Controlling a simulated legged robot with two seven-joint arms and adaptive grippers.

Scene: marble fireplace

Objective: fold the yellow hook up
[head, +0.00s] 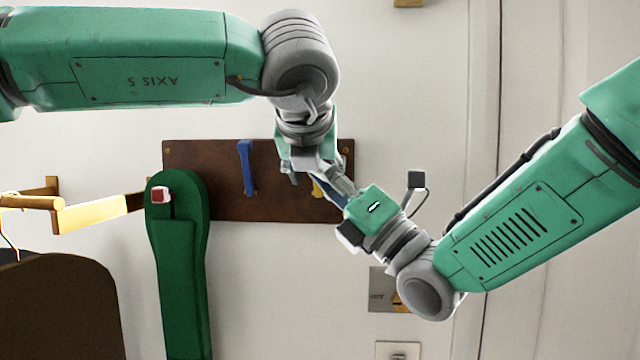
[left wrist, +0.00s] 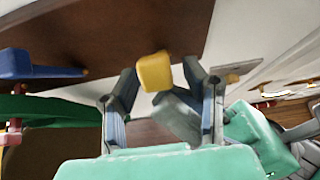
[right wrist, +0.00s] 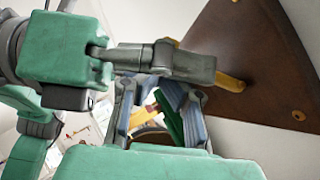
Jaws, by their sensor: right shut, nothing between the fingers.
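The yellow hook (head: 318,187) is on the brown board, mostly hidden behind my grippers in the head view. In the left wrist view, its yellow end (left wrist: 155,72) is seen end-on between my left gripper's (left wrist: 161,78) fingertips. Those fingers stand apart, with gaps to the hook on both sides. In the right wrist view, the yellow hook (right wrist: 229,82) shows behind my left gripper's finger, which hides its middle. My right gripper (head: 338,182) is shut and empty, close beside my left gripper, below and right of it in the head view. Contact cannot be told.
The brown board (head: 215,205) also carries a blue hook (head: 246,166), left of the yellow one. A green post (head: 181,270) with a red-and-white knob (head: 160,195) stands left. A metal plate (head: 380,290) is on the wall below. My two grippers crowd each other.

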